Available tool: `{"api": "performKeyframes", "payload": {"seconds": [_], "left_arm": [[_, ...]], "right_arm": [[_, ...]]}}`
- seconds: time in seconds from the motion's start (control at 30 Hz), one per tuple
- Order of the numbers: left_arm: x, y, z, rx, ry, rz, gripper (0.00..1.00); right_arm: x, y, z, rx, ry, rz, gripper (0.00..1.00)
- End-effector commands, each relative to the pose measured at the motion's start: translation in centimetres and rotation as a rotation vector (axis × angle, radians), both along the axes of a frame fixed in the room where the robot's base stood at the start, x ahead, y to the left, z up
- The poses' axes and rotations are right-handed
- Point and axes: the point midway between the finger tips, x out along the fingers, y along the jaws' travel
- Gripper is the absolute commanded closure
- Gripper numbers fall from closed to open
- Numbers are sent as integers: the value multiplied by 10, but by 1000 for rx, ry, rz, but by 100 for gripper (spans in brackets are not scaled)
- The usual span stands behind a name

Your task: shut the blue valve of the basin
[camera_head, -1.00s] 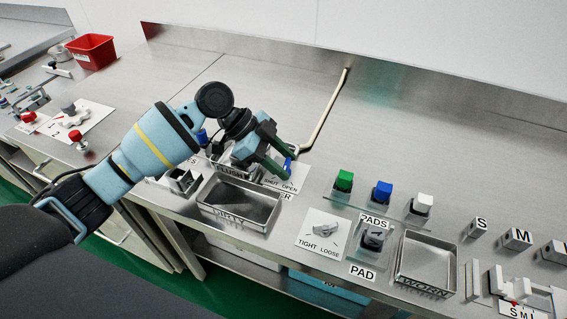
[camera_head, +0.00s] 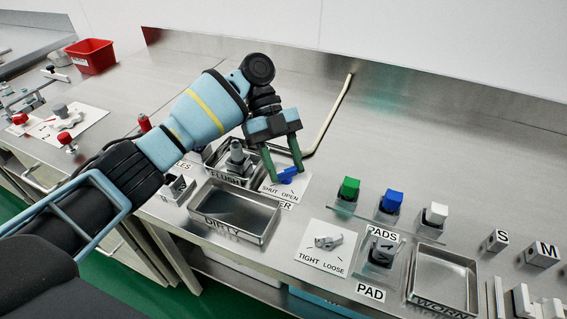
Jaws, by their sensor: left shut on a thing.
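The blue valve (camera_head: 288,175) sits on a small white plate (camera_head: 298,187) marked SHUT and OPEN, behind the DIRTY tray. My left gripper (camera_head: 284,170) comes down from above, with one green finger on each side of the blue handle, and is shut on it. The handle lies slantwise across the plate, above the lettering. The fingers partly hide its ends, so its exact setting is hard to read. The basin marked FLUSH (camera_head: 226,178) stands just left of the valve. A bent pipe (camera_head: 327,127) runs behind the valve. My right gripper is out of view.
The DIRTY tray (camera_head: 272,222) is in front of the valve. To the right are the TIGHT/LOOSE plate (camera_head: 311,258) and green (camera_head: 349,187), blue (camera_head: 392,200) and white (camera_head: 436,213) pads. The counter behind is mostly clear.

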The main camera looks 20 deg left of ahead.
Motion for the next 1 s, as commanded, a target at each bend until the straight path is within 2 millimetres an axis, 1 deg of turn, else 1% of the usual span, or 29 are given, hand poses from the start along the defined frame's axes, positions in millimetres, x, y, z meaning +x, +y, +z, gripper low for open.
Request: {"api": "performKeyframes", "payload": {"seconds": [0.3,0.53,0.77,0.8,0.93,1.0], "left_arm": [[1,-1,0,2,-1,-88,79],[1,-1,-1,2,0,-99,79],[0,-1,-1,2,0,-99,79],[0,-1,-1,2,0,-99,51],[1,-1,-1,2,0,-98,35],[1,-1,-1,2,0,-98,35]], "right_arm": [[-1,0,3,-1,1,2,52],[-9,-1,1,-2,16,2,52],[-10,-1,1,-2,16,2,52],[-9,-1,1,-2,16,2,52],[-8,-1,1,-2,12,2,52],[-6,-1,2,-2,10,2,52]]}}
